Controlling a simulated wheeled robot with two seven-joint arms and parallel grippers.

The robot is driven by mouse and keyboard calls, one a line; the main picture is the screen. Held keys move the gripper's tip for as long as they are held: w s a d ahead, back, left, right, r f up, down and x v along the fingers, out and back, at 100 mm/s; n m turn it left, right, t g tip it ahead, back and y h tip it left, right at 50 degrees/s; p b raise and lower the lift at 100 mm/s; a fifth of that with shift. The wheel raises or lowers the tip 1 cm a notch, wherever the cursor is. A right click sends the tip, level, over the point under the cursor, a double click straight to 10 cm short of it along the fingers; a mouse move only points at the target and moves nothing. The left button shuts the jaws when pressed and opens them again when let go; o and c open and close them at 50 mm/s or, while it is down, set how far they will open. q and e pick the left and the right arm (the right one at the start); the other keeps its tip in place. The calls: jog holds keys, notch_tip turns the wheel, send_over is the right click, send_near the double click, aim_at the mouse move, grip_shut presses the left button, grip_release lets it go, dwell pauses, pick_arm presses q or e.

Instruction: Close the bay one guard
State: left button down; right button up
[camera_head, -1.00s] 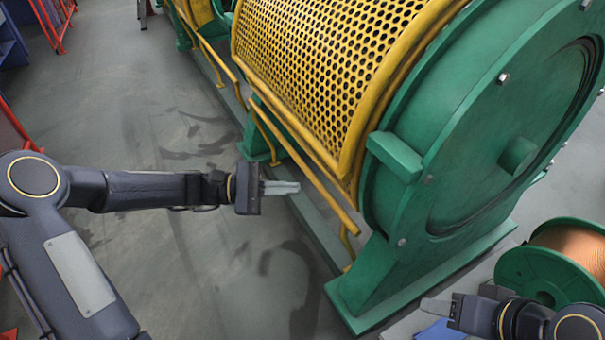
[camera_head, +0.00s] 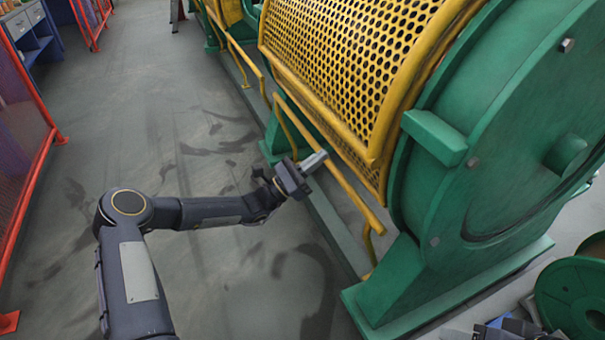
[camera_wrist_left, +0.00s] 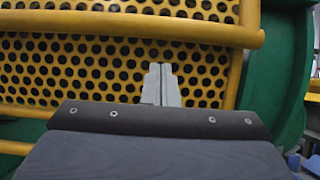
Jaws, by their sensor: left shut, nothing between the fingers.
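The bay one guard (camera_head: 345,60) is a curved yellow perforated panel with a yellow tube frame, over the machine beside the green end housing. In the left wrist view its perforated sheet (camera_wrist_left: 60,70) fills the background, with a yellow tube across the top. My left gripper (camera_head: 314,161) is shut and empty, in front of the guard's lower part near the yellow rail. In the left wrist view its fingers (camera_wrist_left: 161,84) are together and point at the perforated sheet; I cannot tell whether they touch it. My right gripper's fingers are not clearly visible; only part of that arm shows at the bottom right.
The green end housing (camera_head: 520,130) stands to the right on a wide foot. A yellow handrail (camera_head: 335,170) runs along the machine's front. A green spool (camera_head: 575,295) is at the lower right. A red fence (camera_head: 25,130) stands at left. The floor between is clear.

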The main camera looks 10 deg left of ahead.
pick_arm(q)
jog(key=r, duration=0.1)
jog(key=w+d+r, duration=0.1)
jog(key=r, duration=0.1)
jog(key=d+r+b, duration=0.1)
jog(key=r, duration=0.1)
jog(key=shift+w+d, duration=0.1)
jog(key=shift+w, duration=0.15)
